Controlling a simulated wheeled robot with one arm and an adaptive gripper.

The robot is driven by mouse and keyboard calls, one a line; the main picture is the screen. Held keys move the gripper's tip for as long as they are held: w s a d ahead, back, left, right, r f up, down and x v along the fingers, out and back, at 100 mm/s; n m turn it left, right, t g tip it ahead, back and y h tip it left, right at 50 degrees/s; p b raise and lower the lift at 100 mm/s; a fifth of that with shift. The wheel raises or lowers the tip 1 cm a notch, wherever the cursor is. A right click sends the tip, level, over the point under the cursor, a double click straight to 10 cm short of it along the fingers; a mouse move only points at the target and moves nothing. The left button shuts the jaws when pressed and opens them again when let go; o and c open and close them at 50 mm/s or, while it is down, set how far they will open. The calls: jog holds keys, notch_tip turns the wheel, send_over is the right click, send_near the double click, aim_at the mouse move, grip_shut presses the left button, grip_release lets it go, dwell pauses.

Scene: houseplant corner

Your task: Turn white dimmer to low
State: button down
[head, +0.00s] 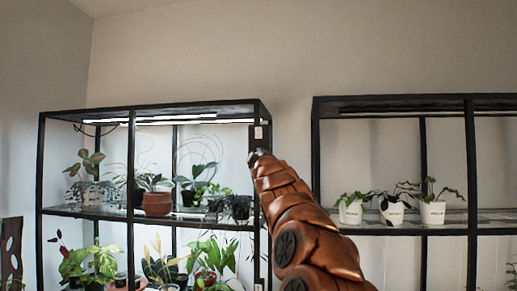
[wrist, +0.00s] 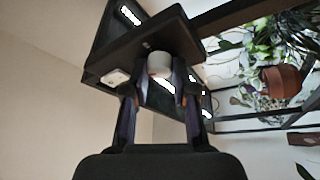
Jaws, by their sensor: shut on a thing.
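The white dimmer (wrist: 159,64) is a round pale knob on a dark panel, in the upper middle of the wrist view. My gripper (wrist: 160,82) has one finger on each side of it and is shut on it. The knob's lower part is partly covered by the fingers, and no setting mark is readable. In the head view my gripper (head: 259,154) is at the right front post of the left plant shelf, and the knob is hidden there.
A small white plate (wrist: 115,77) sits on the dark panel beside the knob. The left shelf (head: 131,185) holds several plants, including one in a terracotta pot (head: 157,204). The right shelf (head: 316,170) holds white pots (head: 432,213). A gap of bare wall lies between the shelves.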

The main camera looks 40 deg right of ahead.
jog(key=shift+w+r+n+g+y+p, duration=0.15)
jog(key=shift+n+g+y+p, duration=0.25)
jog(key=shift+n+g+p, duration=2.05)
jog(key=shift+s+r+n+y+p, duration=0.1)
jog(key=shift+r+n+y+p, duration=0.25)
jog(key=shift+n+p, duration=2.45)
jog(key=shift+w+r+n+g+y+p, duration=0.15)
jog(key=shift+n+g+y+p, duration=0.6)
jog(key=shift+n, duration=3.6)
jog(key=shift+s+g+h, duration=0.1)
jog(key=shift+g+h, duration=0.2)
jog(key=shift+g, duration=0.2)
jog(key=c, duration=0.9)
grip_release()
jog(key=shift+a, duration=0.15)
